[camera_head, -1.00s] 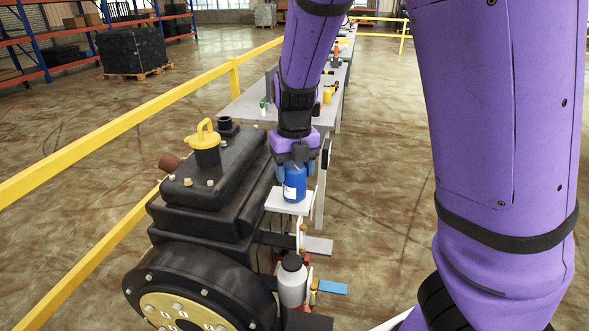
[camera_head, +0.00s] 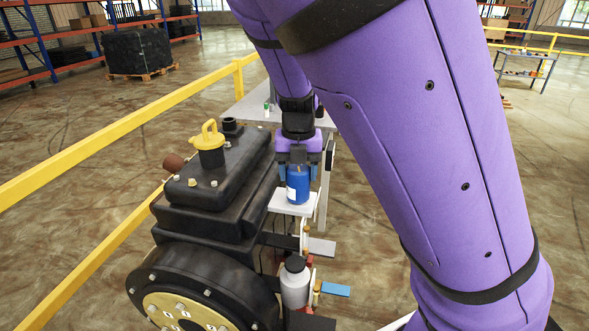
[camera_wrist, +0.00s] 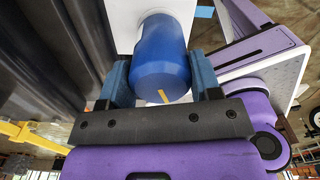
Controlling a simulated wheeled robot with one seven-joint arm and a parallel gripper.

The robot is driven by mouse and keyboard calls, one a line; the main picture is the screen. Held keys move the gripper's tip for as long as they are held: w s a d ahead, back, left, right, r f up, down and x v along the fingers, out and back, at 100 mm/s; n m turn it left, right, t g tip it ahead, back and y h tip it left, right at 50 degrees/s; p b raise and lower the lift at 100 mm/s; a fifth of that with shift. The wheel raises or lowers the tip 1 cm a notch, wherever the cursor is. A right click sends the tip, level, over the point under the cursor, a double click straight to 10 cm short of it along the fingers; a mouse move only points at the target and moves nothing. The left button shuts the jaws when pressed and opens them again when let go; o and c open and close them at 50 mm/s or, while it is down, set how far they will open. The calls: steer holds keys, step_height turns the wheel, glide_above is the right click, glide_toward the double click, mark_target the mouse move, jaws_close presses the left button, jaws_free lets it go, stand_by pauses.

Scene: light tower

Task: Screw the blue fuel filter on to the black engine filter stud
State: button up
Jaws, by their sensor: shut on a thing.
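The blue fuel filter (camera_head: 298,186) is upright over a small white shelf (camera_head: 282,206) beside the engine. My gripper (camera_head: 297,172) comes down on it from above, its blue-grey fingers shut on its sides. In the wrist view the filter (camera_wrist: 162,62) sits between the two fingers, with a short yellow mark on its end. The black engine (camera_head: 215,190) stands just to the left. I cannot make out the filter stud, and I cannot tell whether the filter rests on the shelf.
A grey and black canister (camera_head: 295,284) hangs on the engine's near side. A blue tab (camera_head: 336,290) and a grey plate (camera_head: 321,248) stick out to the right. A grey table (camera_head: 247,108) stands behind. A yellow railing (camera_head: 120,128) runs along the left. Open floor lies right.

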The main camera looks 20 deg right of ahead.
steer(key=shift+s+f+m, duration=0.1)
steer(key=shift+f+m, duration=0.05)
steer(key=shift+m, duration=2.25)
steer(key=o, duration=1.4)
